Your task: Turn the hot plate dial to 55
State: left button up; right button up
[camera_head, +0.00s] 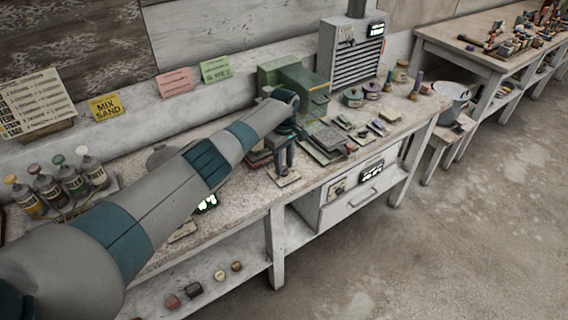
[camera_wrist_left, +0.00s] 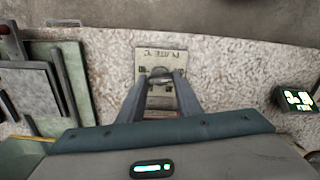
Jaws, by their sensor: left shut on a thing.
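The dial (camera_wrist_left: 161,76) is a small dark round knob on a pale plate (camera_wrist_left: 160,52) lettered upside down in the left wrist view. The plate also shows on the bench in the head view (camera_head: 284,179). My left gripper (camera_head: 283,170) points down over it, and in the left wrist view its fingers (camera_wrist_left: 162,92) are shut on the dial, one on each side. A lit display (camera_wrist_left: 296,101) stands to the right in the left wrist view and shows partly behind my arm in the head view (camera_head: 208,203). I cannot read its digits surely. My right gripper is out of view.
Dark flat slabs (camera_wrist_left: 45,85) lie left of the dial in the left wrist view. A green metal box (camera_head: 305,92) stands behind my gripper. Several bottles (camera_head: 48,185) stand at the left. A cabinet with another display (camera_head: 371,171) sits under the bench.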

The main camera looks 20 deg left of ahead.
pick_arm(q)
jog(key=m, duration=0.3)
jog(key=shift+p, duration=0.3)
jog(key=m, duration=0.3)
jog(key=shift+m, duration=0.4)
jog(key=m, duration=0.6)
jog(key=shift+p, duration=0.3)
jog(key=m, duration=0.7)
jog(key=shift+m, duration=0.3)
jog(key=m, duration=0.3)
jog(key=shift+m+b, duration=0.3)
jog(key=shift+b, duration=0.1)
jog(key=shift+m, duration=1.6)
